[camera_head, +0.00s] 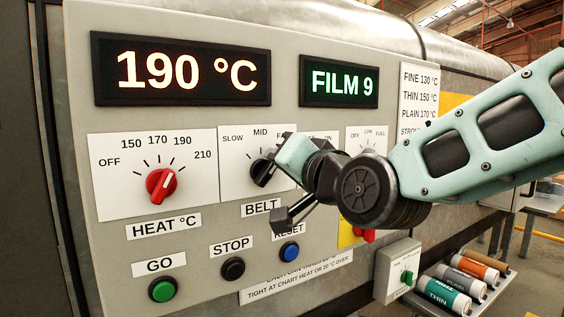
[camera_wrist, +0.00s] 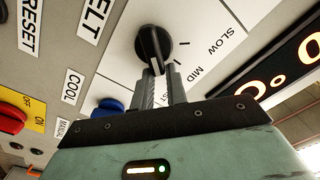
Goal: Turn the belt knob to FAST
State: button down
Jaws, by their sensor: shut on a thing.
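The belt knob (camera_head: 261,171) is black and sits on a white dial plate (camera_head: 232,158) above the BELT label (camera_head: 261,208). SLOW and MID are readable in the head view, while FAST is hidden behind my gripper (camera_head: 284,163). In the wrist view my gripper (camera_wrist: 163,82) is shut on the knob (camera_wrist: 152,42), with its fingers at the knob's ridge. The knob's white pointer mark runs towards my fingers, past MID on the side of a partly covered label ending in "ST". Its exact setting cannot be told.
The red heat knob (camera_head: 161,185) is left of the belt knob. Below are the green GO (camera_head: 163,289), black STOP (camera_head: 233,268) and blue RESET (camera_head: 290,252) buttons. Displays read 190 °C (camera_head: 182,70) and FILM 9 (camera_head: 340,82). Film rolls (camera_head: 449,288) lie at lower right.

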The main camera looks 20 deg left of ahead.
jog(key=c, duration=1.4)
grip_release()
jog(key=shift+s+a+f+g, duration=0.3)
jog(key=shift+s+f, duration=0.1)
jog(key=shift+f, duration=0.25)
jog(key=shift+r, duration=0.1)
jog(key=shift+w+d+r, duration=0.1)
jog(key=shift+w+r, duration=0.05)
jog(key=b+v, duration=0.3)
jog(key=v, duration=1.4)
jog(key=shift+s+b, duration=0.25)
jog(key=shift+b, duration=0.05)
